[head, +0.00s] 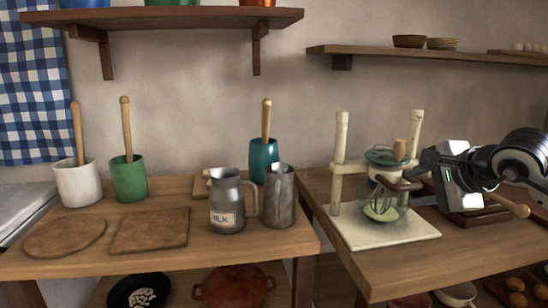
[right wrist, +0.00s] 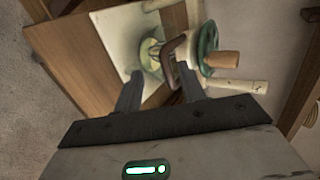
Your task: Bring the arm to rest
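My right gripper (head: 412,181) reaches in from the right in the head view, beside a cream stand (head: 338,175) that holds a green-topped hand mixer (head: 385,156) with a wire whisk. In the right wrist view the two fingers of my right gripper (right wrist: 160,74) stand apart. A dark red-brown crank arm (right wrist: 172,50) of the mixer shows beyond and partly between the fingertips, nearer one finger; I cannot tell whether they touch. The mixer's wooden knob (right wrist: 222,59) also shows there. My left gripper and arm are not in view.
A milk jug (head: 227,200) and a grey metal pitcher (head: 280,195) stand on the left table (head: 180,250). Green, white and teal crocks (head: 263,160) stand behind. A wooden-handled tool (head: 508,204) lies under my right wrist. Shelves (head: 440,52) hang above.

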